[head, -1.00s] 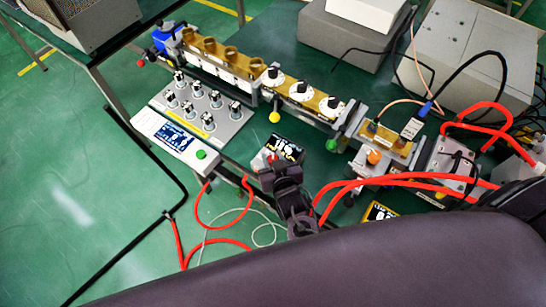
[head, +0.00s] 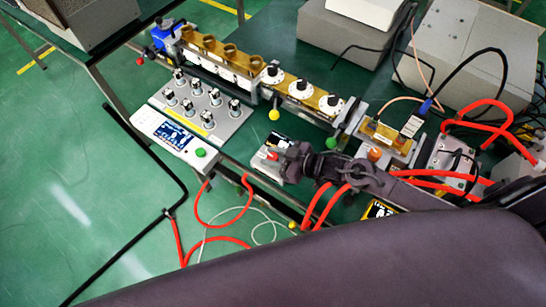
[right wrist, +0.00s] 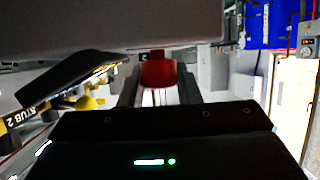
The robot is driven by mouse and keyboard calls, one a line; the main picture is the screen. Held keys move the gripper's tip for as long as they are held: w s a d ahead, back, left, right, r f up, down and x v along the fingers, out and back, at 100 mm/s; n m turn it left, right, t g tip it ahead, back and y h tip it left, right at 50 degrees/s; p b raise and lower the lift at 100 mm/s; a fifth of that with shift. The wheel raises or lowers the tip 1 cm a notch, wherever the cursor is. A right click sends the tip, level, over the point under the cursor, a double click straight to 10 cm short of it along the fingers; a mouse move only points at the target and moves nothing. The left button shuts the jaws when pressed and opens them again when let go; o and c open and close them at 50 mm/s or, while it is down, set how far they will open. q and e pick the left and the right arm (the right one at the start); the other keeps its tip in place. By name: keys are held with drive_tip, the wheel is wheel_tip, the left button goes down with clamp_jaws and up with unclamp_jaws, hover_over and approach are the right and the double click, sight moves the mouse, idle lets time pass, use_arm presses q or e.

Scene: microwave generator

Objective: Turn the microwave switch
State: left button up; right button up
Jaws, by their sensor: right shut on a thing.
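The small switch box (head: 266,167) with a black and white face stands at the table's front edge in the head view. How far the knob is turned cannot be told. My left gripper is out of view.
A panel with a blue display (head: 174,134) and green button (head: 200,153) is left of the box. Brass waveguide parts with white dials (head: 301,88) run behind it. Red cables (head: 335,200) pass beneath my right arm. An orange knob (head: 374,154) is close behind the arm.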

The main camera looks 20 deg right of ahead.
sight(273, 156)
drive_tip(key=shift+w+n+g+y+b, duration=0.1)
drive_tip(key=shift+n+g+y+b, duration=0.2)
drive_tip(key=shift+n+g+y, duration=0.25)
drive_tip(key=shift+r+n, duration=0.1)
drive_tip(key=shift+n, duration=0.15)
drive_tip(key=o, duration=0.7)
wheel_tip(273, 156, up, 20)
drive_tip(key=b, duration=0.1)
drive_tip(key=shift+b, duration=0.3)
